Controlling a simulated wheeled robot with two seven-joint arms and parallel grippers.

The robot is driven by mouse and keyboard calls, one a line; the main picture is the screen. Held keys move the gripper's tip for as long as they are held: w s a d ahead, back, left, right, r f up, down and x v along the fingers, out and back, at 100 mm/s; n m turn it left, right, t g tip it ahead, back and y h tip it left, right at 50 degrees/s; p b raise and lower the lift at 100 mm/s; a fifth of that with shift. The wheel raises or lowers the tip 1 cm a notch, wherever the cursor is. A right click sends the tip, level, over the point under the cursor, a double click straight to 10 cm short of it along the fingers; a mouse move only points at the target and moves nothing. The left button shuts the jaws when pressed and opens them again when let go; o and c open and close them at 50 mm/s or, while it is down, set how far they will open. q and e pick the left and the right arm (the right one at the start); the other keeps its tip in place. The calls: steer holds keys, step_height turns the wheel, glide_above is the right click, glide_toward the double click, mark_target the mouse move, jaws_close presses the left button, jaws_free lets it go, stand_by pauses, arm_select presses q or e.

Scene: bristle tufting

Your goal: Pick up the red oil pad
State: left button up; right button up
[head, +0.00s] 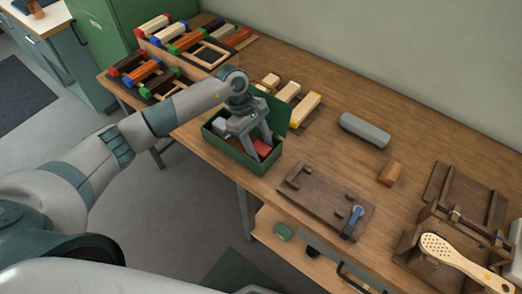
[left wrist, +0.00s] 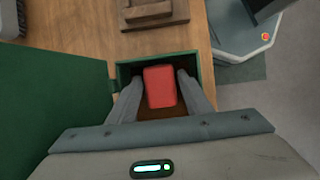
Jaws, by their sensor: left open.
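The red oil pad (head: 263,147) lies inside the green box (head: 226,157), near its right end in the head view. In the left wrist view the pad (left wrist: 160,87) is a red block with rounded edges. My left gripper (head: 257,146) points down into the open box. Its two fingers (left wrist: 161,92) are open, one on each side of the pad; I cannot tell whether they touch it. The gripper partly hides the pad and the box's inside in the head view. My right gripper is not in view.
The box's green lid (left wrist: 60,100) stands open along one side. A dark wooden fixture (head: 318,198) with a blue-handled tool (head: 352,222) lies to the right. Colored blocks in racks (head: 190,50) stand at the back left.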

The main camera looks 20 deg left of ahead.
mark_target(266, 149)
arm_select(q)
steer(key=c, duration=0.8)
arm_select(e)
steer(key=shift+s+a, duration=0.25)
arm_select(q)
steer(key=shift+r, duration=0.1)
steer(key=shift+r, duration=0.45)
step_height(266, 149, up, 4)
steer(key=shift+f+b, duration=0.25)
steer(key=shift+b, duration=0.75)
step_height(266, 149, up, 4)
steer(key=shift+r+b, duration=0.2)
steer(key=shift+b, duration=0.45)
steer(key=shift+r, duration=0.55)
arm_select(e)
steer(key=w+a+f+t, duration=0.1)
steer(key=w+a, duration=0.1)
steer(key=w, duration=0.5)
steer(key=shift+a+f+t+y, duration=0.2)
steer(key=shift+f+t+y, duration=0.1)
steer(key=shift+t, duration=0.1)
